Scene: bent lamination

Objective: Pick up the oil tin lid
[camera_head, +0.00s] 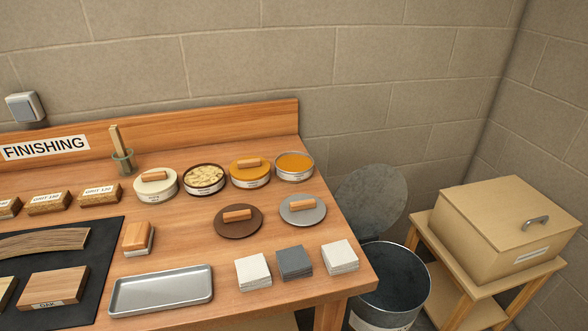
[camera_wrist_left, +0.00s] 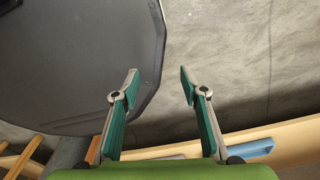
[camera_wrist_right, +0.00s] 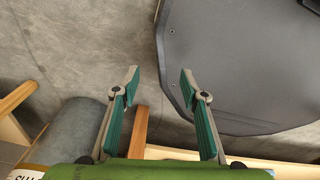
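Two lids with wooden handles lie on the bench: a brown lid (camera_head: 238,222) and a grey lid (camera_head: 303,216) to its right. Behind them stands a row of tins: a white-lidded tin (camera_head: 155,187), an open tin of pale flakes (camera_head: 204,180), an orange-lidded tin (camera_head: 250,176) and an open tin of amber content (camera_head: 294,166). Their labels are too small to read, so I cannot tell which lid is the oil tin's. My left gripper (camera_wrist_left: 158,76) and right gripper (camera_wrist_right: 160,76) are open and empty in their wrist views, away from the lids. Neither shows in the head view.
The wooden bench (camera_head: 190,240) carries a metal tray (camera_head: 160,290), several pad stacks (camera_head: 295,262), a sanding block (camera_head: 138,237) and a brush in a holder (camera_head: 120,152). A metal bin (camera_head: 390,290) with a raised lid and a box (camera_head: 510,225) on a stand are right of the bench.

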